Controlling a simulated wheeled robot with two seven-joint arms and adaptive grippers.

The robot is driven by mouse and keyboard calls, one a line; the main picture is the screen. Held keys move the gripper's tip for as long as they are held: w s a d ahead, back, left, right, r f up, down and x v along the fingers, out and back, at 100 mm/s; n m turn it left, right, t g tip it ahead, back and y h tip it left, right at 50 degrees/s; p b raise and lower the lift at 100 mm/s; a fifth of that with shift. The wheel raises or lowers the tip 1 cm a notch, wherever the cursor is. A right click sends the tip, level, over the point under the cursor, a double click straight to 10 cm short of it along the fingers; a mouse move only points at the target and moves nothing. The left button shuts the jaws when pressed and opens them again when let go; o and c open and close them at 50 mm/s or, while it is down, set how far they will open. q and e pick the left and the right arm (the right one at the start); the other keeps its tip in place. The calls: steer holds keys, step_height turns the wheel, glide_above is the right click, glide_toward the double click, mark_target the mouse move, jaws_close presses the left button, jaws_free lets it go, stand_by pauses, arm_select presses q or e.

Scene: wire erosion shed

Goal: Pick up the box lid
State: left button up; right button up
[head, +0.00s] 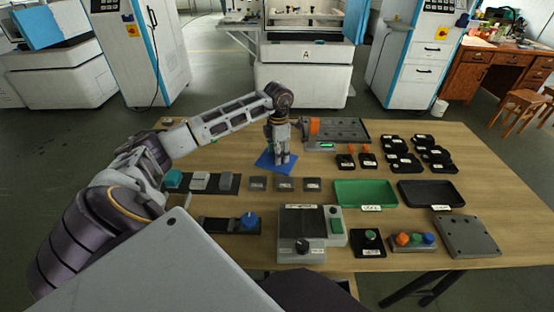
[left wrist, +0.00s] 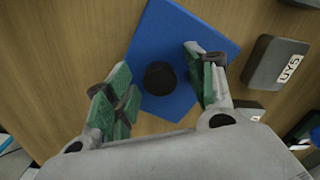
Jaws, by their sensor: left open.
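The box lid is a flat blue plate with a round black knob in its middle. In the head view the blue lid (head: 265,162) lies on the wooden table below my left gripper (head: 281,158), which hides part of it. In the left wrist view the lid (left wrist: 180,30) is seen from above, with its black knob (left wrist: 160,78) between the green-padded fingers of the left gripper (left wrist: 160,88). The fingers are apart on either side of the knob, with gaps showing. Whether a box lies under the lid is not visible. My right gripper is not in view.
Small grey labelled blocks (head: 284,184) stand just in front of the lid. A green tray (head: 365,193) and a black tray (head: 431,194) lie farther right. A grey control box (head: 302,252) stands near the front.

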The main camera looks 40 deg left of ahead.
arm_select(q)
steer(key=c, duration=1.2)
steer(key=shift+r, duration=0.15)
steer(key=shift+r, duration=0.55)
step_height(320, 180, up, 7)
steer(key=shift+p, duration=0.65)
steer(key=shift+r, duration=0.85)
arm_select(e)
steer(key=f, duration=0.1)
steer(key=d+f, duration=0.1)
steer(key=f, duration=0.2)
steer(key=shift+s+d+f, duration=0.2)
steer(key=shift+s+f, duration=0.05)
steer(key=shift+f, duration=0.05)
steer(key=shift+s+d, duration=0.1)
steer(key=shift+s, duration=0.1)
